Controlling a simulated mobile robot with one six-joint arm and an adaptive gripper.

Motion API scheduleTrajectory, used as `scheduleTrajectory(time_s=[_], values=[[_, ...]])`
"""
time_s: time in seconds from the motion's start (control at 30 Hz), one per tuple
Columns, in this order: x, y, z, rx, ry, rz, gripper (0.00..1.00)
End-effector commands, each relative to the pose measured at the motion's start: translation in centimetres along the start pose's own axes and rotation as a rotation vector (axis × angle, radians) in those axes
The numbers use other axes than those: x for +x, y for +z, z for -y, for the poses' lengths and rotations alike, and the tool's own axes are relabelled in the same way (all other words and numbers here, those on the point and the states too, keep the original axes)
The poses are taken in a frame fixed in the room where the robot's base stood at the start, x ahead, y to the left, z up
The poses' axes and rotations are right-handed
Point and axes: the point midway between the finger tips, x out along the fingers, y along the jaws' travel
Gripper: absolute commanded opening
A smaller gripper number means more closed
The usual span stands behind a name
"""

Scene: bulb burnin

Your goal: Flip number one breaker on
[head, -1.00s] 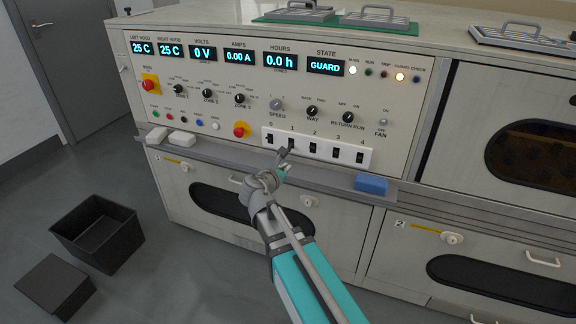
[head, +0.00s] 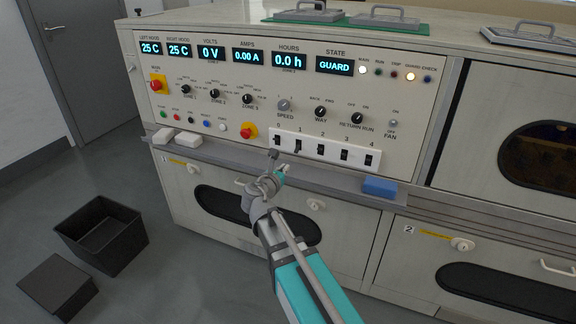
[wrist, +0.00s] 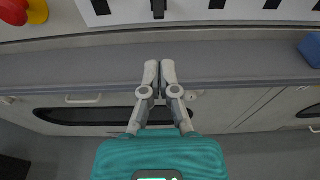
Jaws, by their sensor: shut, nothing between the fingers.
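The white breaker strip (head: 325,151) is on the lower part of the control panel, with black switches numbered 0 to 4. Breaker one (head: 298,146) is second from the left. In the wrist view, breaker one (wrist: 159,9) shows at the top middle and reaches lower than its neighbours; whether it is on or off is unclear. My gripper (head: 273,154) is shut and empty, in front of the panel. In the wrist view its fingertips (wrist: 160,64) are together, below breaker one and apart from it.
A grey ledge (head: 330,180) runs below the strip, bearing a blue block (head: 379,187) and white blocks (head: 187,140). A red knob on yellow (head: 249,130) sits left of the strip. The state display (head: 334,65) reads GUARD. A black bin (head: 101,236) stands on the floor.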

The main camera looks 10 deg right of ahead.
Motion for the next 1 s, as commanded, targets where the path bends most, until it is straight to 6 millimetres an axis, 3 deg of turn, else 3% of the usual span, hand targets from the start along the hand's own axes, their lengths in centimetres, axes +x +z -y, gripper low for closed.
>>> scheduleTrajectory(time_s=[0.6,1.0], values=[[7.6,-0.1,-0.1,0.000,-0.002,0.000,0.00],[9.5,0.0,0.0,0.000,0.000,0.000,0.00]])
